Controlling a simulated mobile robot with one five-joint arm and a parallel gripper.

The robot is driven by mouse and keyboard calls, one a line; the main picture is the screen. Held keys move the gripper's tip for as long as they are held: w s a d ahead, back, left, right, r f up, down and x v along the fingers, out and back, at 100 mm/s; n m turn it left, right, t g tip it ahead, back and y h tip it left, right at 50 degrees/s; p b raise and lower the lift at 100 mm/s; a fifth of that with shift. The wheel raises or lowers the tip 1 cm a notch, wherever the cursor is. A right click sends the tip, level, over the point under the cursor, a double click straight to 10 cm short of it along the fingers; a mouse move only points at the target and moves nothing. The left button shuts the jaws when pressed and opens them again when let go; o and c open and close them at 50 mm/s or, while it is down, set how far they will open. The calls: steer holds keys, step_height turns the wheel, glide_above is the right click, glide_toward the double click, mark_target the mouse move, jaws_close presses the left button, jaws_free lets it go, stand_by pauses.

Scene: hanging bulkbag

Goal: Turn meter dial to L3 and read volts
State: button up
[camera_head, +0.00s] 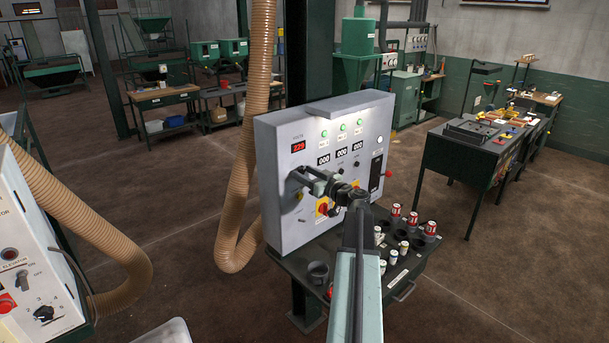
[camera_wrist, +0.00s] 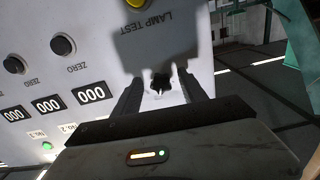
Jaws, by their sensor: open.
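The grey meter panel (camera_head: 275,215) stands upright on a dark bench. Its red VOLTS display (camera_head: 298,146) is lit at the upper left; the digits look like 225 or 229, too small to be sure. My gripper (camera_head: 293,178) is at the panel's left side below that display. In the wrist view my gripper (camera_wrist: 162,92) is open, its two dark fingers on either side of a small dark knob (camera_wrist: 160,82), which seems to be the meter dial. Shadow covers the knob, and its pointer and position marks cannot be read. Contact cannot be told.
Black ZERO knobs (camera_wrist: 14,64) and counters reading 000 (camera_wrist: 90,93) are further along the panel. A tan hose (camera_head: 250,130) hangs left of the panel. Red-topped cylinders (camera_head: 430,230) stand on the bench at right.

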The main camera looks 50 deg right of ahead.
jaws_close()
steer(key=shift+m, duration=0.4)
steer(key=m, duration=0.3)
steer(key=shift+a, duration=0.1)
steer(key=shift+r+m, duration=0.1)
steer(key=shift+m, duration=2)
